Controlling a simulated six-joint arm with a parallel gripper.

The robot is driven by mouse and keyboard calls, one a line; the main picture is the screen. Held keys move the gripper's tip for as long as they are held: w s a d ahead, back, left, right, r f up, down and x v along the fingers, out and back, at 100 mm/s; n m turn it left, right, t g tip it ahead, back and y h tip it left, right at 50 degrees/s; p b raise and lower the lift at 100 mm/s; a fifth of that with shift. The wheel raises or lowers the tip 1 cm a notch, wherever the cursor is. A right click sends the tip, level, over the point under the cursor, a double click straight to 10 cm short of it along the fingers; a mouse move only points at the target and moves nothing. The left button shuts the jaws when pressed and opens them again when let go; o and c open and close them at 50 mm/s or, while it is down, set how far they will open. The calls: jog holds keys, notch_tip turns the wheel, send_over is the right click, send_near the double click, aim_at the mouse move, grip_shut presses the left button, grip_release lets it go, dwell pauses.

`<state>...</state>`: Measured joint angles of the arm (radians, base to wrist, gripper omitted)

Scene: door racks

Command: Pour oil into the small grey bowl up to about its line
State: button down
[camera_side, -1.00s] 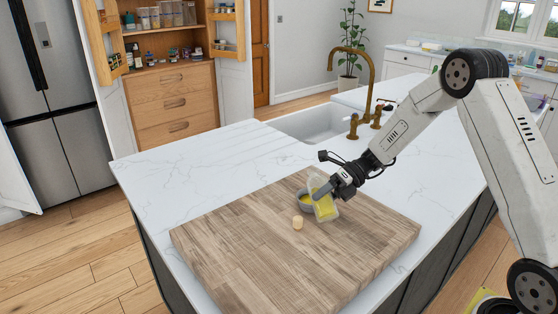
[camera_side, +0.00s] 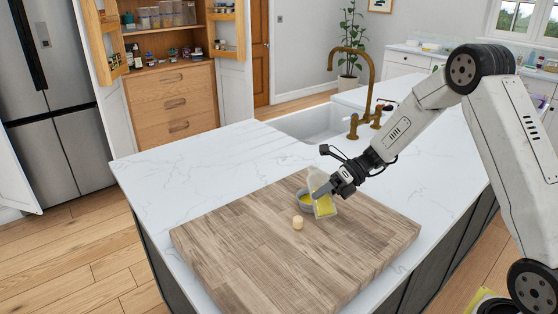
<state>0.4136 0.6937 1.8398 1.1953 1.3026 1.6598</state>
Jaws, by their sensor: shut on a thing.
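My gripper (camera_side: 330,190) is shut on a clear bottle (camera_side: 325,205) with yellow oil in its lower part. The bottle is tilted, its upper end leaning left over the small grey bowl (camera_side: 303,200). The bowl sits on the wooden board, behind and left of the bottle, which partly hides it. Some yellow shows inside the bowl. The oil level against the bowl's line is too small to tell. A small cork (camera_side: 297,222) stands on the board in front of the bowl.
The wooden board (camera_side: 260,260) lies on a white marble island (camera_side: 190,175). A sink (camera_side: 310,122) with a brass tap (camera_side: 365,85) is behind. The front and left of the board are clear.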

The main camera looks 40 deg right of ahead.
jog(key=shift+w+d+r+n+t, duration=0.1)
jog(key=shift+w+r+n+t, duration=0.1)
jog(key=shift+r, duration=0.25)
jog(key=shift+w+d+r+n+t, duration=0.1)
jog(key=shift+r+n, duration=0.1)
jog(key=shift+r, duration=0.25)
jog(key=shift+w+f+n+t+h, duration=0.15)
jog(key=shift+f+n+t+h, duration=0.35)
jog(key=shift+f+n, duration=0.1)
jog(key=shift+s+a+n+t+h, duration=0.25)
jog(key=shift+s+n+t+h, duration=0.2)
jog(key=shift+n+t, duration=0.55)
jog(key=shift+s+a+f+n+t, duration=0.1)
jog(key=shift+s+f+n+t, duration=0.05)
jog(key=shift+f+n, duration=0.25)
jog(key=shift+s+f+n+t, duration=0.15)
jog(key=shift+f+n, duration=0.15)
jog(key=shift+f, duration=0.15)
jog(key=shift+s+r+n+t+h, duration=0.15)
jog(key=shift+r+n+t, duration=0.15)
jog(key=shift+r, duration=0.4)
jog(key=shift+w+r+n+t+h, duration=0.1)
jog(key=shift+r+n+t, duration=0.2)
jog(key=shift+r, duration=0.35)
jog(key=shift+a+r, duration=0.1)
jog(key=shift+a, duration=0.05)
